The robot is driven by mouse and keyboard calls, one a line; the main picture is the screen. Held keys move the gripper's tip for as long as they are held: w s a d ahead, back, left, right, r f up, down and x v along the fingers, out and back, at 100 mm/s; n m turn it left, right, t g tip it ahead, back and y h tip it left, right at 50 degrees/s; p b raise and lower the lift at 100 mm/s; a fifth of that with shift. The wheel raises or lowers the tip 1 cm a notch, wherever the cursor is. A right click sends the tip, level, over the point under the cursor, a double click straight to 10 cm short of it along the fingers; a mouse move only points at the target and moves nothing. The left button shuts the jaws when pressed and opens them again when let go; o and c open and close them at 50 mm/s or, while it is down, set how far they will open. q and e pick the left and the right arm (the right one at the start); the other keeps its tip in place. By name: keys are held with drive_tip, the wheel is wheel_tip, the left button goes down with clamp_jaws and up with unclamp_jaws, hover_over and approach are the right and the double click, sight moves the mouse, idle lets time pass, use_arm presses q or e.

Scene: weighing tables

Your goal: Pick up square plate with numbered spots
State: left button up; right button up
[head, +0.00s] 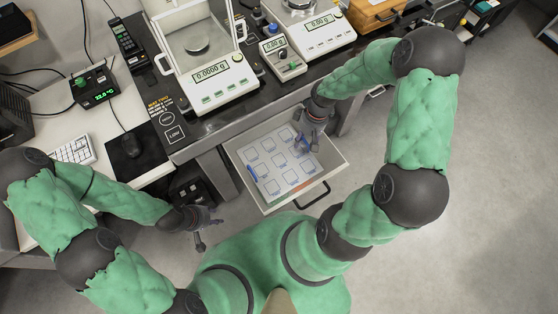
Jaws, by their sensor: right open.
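A pale plate with rows of outlined square spots (277,176) lies in the open drawer (331,161) below the weighing table. The marks on its spots are too small to read. My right gripper (304,145) is open and reaches down over the back right part of the drawer, covering a corner of the plate. I cannot tell whether its fingers touch the plate. My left gripper (208,228) is empty with its fingers apart, over the floor to the left of the drawer, away from the plate.
The drawer's dark handle (312,196) faces the front. Above it, the dark table (190,140) holds a large balance (205,70), a small scale (283,58) and another balance (318,38). A white desk with a keyboard (72,151) stands at left. The floor at right is clear.

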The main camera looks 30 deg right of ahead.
clamp_jaws()
drive_tip(key=shift+r, duration=0.2)
idle(0.3)
